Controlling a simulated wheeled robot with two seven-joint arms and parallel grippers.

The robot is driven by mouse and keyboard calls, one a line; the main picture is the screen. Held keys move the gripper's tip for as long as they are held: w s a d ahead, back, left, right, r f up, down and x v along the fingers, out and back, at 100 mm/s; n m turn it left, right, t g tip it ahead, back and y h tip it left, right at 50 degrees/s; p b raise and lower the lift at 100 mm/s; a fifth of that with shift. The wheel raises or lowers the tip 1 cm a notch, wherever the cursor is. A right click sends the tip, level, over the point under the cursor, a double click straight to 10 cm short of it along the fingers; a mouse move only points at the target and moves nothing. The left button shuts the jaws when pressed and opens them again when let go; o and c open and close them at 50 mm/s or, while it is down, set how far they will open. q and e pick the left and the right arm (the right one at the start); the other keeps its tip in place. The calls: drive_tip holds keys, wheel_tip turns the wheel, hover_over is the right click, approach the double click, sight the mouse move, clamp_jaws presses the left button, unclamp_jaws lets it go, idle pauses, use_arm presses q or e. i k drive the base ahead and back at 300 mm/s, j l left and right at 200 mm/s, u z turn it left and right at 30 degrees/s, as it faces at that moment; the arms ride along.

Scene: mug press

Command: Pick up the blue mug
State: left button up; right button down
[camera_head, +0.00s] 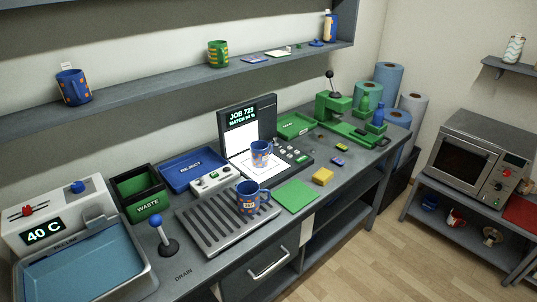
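Several blue mugs are in view. A second blue mug (261,150) with orange marks stands on the white lit surface in front of the dark screen (247,115). A third blue mug (73,88) with orange spots and a tag stands on the wall shelf at the left. Neither of my grippers shows in this view.
A water basin (86,273) reading 40 C, a blue-knobbed lever (160,238), a waste bin (140,190) and a blue reject tray (192,166) stand left of the rack. A green press (335,108) stands farther back.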

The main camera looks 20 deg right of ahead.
sight(260, 153)
drive_tip(key=i+j+z, duration=0.25)
drive_tip(key=z, duration=0.25)
drive_tip(key=i+j+z, duration=0.3)
drive_tip(key=z, duration=0.2)
